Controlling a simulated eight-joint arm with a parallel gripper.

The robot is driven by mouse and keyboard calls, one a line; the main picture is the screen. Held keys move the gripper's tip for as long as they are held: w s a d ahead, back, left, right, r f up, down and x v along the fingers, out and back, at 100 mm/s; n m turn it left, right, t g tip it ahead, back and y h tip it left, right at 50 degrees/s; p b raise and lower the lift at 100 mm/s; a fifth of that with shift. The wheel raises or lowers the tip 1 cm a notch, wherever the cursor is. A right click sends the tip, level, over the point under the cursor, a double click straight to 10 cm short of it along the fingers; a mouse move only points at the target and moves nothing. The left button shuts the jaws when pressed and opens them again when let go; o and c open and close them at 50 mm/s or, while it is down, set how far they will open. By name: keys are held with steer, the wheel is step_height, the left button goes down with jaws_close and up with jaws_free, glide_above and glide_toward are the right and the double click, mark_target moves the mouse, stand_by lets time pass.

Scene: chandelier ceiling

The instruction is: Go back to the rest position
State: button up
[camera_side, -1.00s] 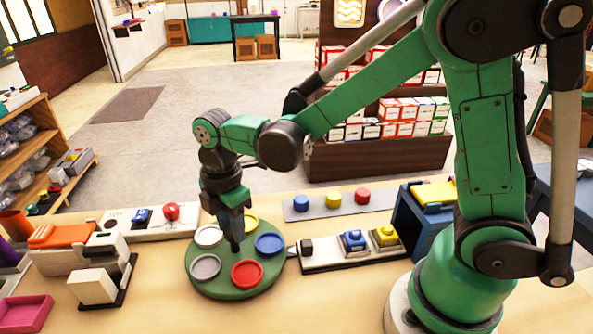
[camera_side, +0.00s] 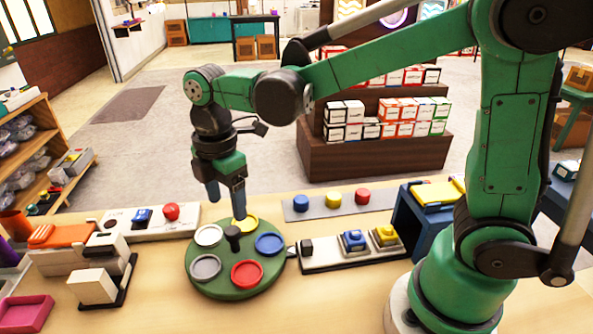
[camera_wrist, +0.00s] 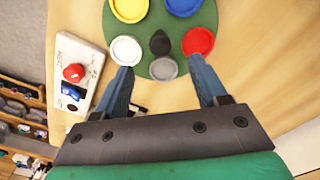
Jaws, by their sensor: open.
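My gripper (camera_side: 226,206) is open and empty, its fingers pointing down above the back of the round green turntable (camera_side: 252,286). In the wrist view the gripper (camera_wrist: 165,76) shows two blue fingers spread apart. The turntable carries a black centre knob (camera_side: 232,238) and several coloured dishes: yellow (camera_side: 245,223), blue (camera_side: 268,243), red (camera_side: 247,273), grey (camera_side: 205,267) and white (camera_side: 208,235). The knob stands free of the fingers, and it also shows in the wrist view (camera_wrist: 160,43).
A panel with a red button (camera_side: 171,211) lies left of the turntable. A strip with blue, yellow and red knobs (camera_side: 333,200) lies behind right. A base with blue and yellow buttons (camera_side: 353,240) is at right. An orange-topped device (camera_side: 56,235) and pink tray (camera_side: 24,313) are at left.

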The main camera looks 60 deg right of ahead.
steer(key=shift+r, duration=0.1)
steer(key=shift+s+d+r+m, duration=0.15)
steer(key=shift+d+m, duration=0.05)
steer(key=shift+m, duration=0.2)
steer(key=s+d+r+m+t, duration=0.1)
steer(key=s+d+m+t, duration=0.4)
steer(key=m, duration=1.1)
steer(key=shift+s+d+r+t, duration=0.4)
steer(key=shift+d+t, duration=0.45)
steer(key=shift+t, duration=0.25)
steer(key=shift+o, duration=1.2)
